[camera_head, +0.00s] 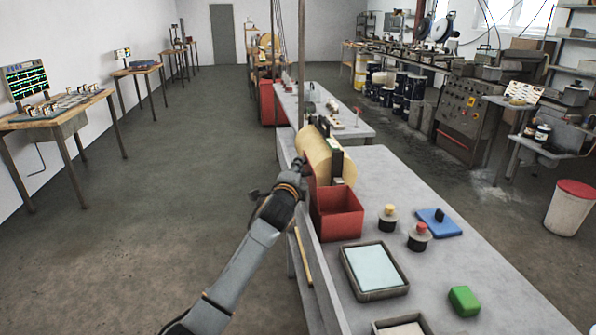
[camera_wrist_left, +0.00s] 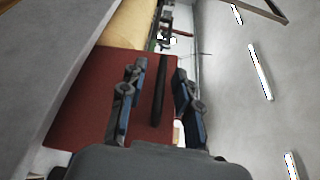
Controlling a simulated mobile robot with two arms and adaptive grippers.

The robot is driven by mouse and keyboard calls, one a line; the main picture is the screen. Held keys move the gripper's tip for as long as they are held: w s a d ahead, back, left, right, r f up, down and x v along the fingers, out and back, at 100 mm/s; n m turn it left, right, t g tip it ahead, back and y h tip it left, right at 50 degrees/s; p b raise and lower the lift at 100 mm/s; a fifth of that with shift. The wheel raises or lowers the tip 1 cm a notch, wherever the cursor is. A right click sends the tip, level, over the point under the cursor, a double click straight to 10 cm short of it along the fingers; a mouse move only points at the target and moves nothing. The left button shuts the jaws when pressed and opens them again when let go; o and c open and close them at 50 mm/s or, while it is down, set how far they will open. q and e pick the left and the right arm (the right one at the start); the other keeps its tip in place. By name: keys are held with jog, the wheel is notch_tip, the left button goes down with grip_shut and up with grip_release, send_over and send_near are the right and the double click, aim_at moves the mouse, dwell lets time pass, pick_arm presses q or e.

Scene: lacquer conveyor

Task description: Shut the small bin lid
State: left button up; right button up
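The small red bin (camera_head: 338,222) stands open-topped at the bench's left edge. A red panel (camera_head: 311,186), which looks like its lid, stands upright at the bin's far left. In the left wrist view the red panel (camera_wrist_left: 85,100) fills the left side, with a dark bar (camera_wrist_left: 159,88) beside its edge. My left gripper (camera_head: 298,166) is at the panel's upper left. In the wrist view its fingers (camera_wrist_left: 158,75) are apart, with the dark bar between them; I see no clear contact. My right gripper is not in view.
A tan rounded block (camera_head: 318,152) in a dark frame sits just behind the bin. Capped buttons (camera_head: 419,238), a blue plate (camera_head: 439,222), a tray (camera_head: 375,295) and a green block (camera_head: 464,301) lie on the bench. The floor left of the bench is clear.

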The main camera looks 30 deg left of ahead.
pick_arm(q)
grip_shut()
